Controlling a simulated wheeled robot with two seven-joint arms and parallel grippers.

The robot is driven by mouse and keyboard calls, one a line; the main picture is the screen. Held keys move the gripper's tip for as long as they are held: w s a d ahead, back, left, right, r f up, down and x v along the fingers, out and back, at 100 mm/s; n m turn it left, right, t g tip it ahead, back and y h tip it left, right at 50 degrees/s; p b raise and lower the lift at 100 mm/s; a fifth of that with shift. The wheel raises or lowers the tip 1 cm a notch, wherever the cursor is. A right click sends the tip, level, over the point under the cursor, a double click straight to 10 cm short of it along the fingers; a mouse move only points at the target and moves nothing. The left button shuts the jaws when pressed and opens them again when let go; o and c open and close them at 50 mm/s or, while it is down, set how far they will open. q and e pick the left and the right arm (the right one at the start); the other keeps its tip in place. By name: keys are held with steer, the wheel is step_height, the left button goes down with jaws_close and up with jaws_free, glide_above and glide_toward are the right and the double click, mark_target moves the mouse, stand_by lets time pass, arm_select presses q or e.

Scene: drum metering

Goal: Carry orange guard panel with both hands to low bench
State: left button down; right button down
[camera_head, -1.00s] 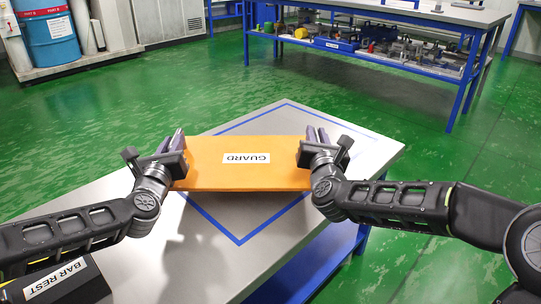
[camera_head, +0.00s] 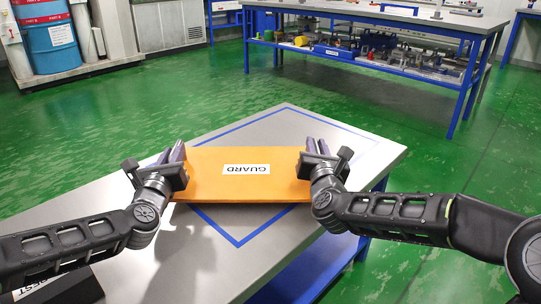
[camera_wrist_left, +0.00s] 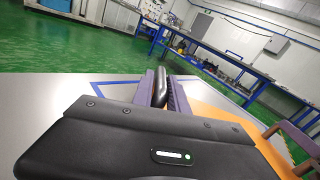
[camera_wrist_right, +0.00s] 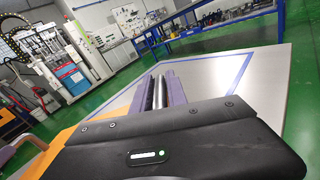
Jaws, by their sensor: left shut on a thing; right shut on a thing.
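The orange guard panel (camera_head: 215,187) lies roughly flat, with its white GUARD label upside down in the head view. It is over the near part of a blue outline on the grey low bench (camera_head: 185,245). I cannot tell whether it touches the bench top. My left gripper (camera_head: 173,153) is shut at the panel's left end, and my right gripper (camera_head: 317,147) is shut at its right end. A dark bar shows between the fingers in the left wrist view (camera_wrist_left: 160,88) and in the right wrist view (camera_wrist_right: 158,92). The panel's underside is hidden.
A black block labelled REST (camera_head: 60,289) is on the bench at the lower left. A blue-framed workbench (camera_head: 375,20) with parts on its shelf stands behind. A blue drum (camera_head: 48,38) is at the back left. Green floor is clear between.

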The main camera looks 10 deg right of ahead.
arm_select(q)
steer(key=c, duration=1.7)
jaws_free()
steer(key=shift+d, duration=0.1)
arm_select(e)
steer(key=c, duration=1.7)
jaws_free()
steer(key=shift+a, duration=0.15)
arm_select(q)
steer(key=o, duration=0.4)
arm_select(e)
steer(key=o, duration=0.4)
arm_select(q)
steer(key=shift+s, duration=0.1)
steer(key=shift+s+a+r, duration=0.1)
steer(key=shift+s+a, duration=0.1)
steer(key=shift+s, duration=0.3)
arm_select(e)
steer(key=shift+r, duration=0.2)
arm_select(q)
steer(key=s, duration=0.5)
steer(key=s+a, duration=0.1)
steer(key=s, duration=0.2)
steer(key=shift+s+f, duration=0.2)
steer(key=shift+s, duration=0.15)
arm_select(e)
steer(key=shift+r, duration=0.1)
arm_select(q)
steer(key=shift+s+r, duration=0.15)
steer(key=shift+s, duration=0.9)
